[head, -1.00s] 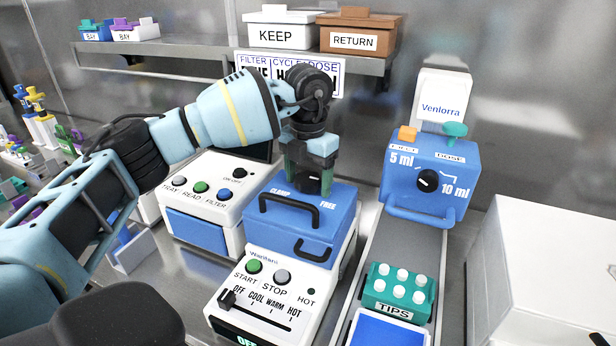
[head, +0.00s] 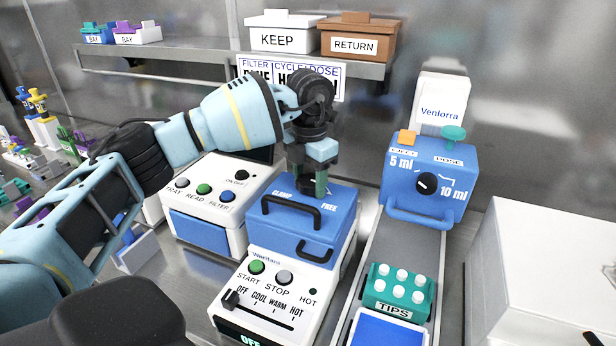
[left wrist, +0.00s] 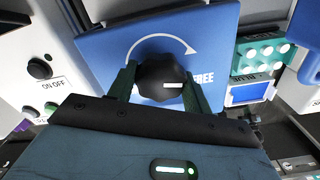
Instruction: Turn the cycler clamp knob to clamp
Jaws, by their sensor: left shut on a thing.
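The cycler (head: 285,265) is a white unit with a blue lid (head: 335,215) marked CLAMP at left and FREE at right. My left gripper (head: 312,190) points down on the lid from above. The left wrist view shows its green fingers on either side of the black clamp knob (left wrist: 162,76), shut on it. A white mark on the knob lies on its lower right part in that view, near the FREE label. A white curved arrow (left wrist: 160,40) runs around the knob. The CLAMP label is hidden in the wrist view. My right gripper is not in view.
A white unit with a blue front (head: 205,205) stands left of the cycler. A blue doser (head: 430,180) and a teal tips rack (head: 398,285) stand to the right. A shelf (head: 200,68) with KEEP and RETURN boxes runs behind. A white box (head: 540,270) is at far right.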

